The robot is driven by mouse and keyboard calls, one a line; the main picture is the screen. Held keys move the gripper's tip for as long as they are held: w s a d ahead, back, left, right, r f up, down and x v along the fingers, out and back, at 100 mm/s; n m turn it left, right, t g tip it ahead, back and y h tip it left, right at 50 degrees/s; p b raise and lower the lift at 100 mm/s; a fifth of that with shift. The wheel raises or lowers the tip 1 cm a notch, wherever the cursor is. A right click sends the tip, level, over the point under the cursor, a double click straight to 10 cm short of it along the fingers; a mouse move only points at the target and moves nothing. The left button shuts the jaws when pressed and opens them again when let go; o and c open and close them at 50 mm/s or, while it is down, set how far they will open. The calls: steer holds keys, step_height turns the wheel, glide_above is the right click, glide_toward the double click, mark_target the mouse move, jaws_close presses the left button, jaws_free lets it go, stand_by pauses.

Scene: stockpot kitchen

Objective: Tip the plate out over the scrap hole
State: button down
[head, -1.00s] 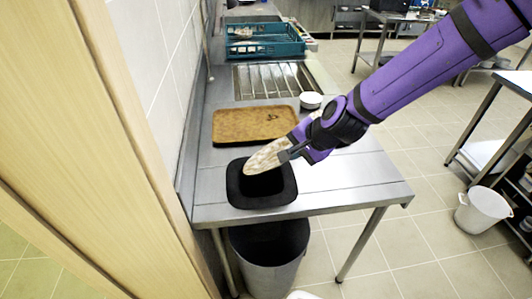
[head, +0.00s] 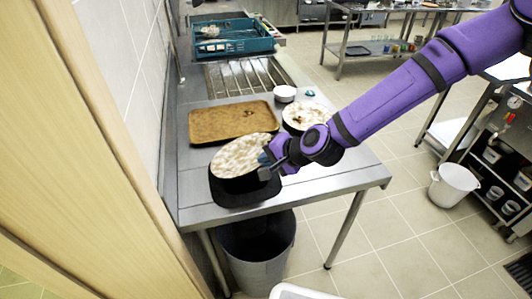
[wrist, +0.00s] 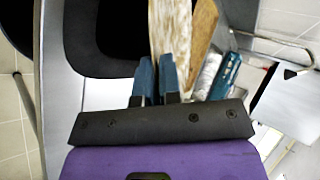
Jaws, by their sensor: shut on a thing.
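My gripper (head: 266,164) is shut on the rim of a round plate (head: 240,154), pale with brownish smears over its face. The plate is tilted above the black square collar of the scrap hole (head: 240,199) and hides most of the opening in the head view. Its soiled face shows to the head camera. In the wrist view the plate (wrist: 170,32) is seen nearly edge-on between the blue fingers, beside the black collar (wrist: 100,62). I cannot tell whether anything has fallen from it.
A grey bin (head: 257,262) stands under the counter. A second soiled plate (head: 308,115) lies on the counter right of a brown tray (head: 230,122). White bowls (head: 284,93) and a teal rack (head: 232,41) stand farther back. A wall is close on the left.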

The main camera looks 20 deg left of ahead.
steer(key=shift+d+f+t+y, duration=0.1)
steer(key=shift+f+t+y, duration=0.2)
steer(key=shift+f+y, duration=1.1)
steer(key=shift+d+f+t+y, duration=0.1)
steer(key=shift+f+t+y, duration=0.2)
steer(key=shift+f+y, duration=1.1)
steer(key=shift+d+f+h, duration=0.1)
steer(key=shift+f+h, duration=0.5)
steer(key=shift+f, duration=0.05)
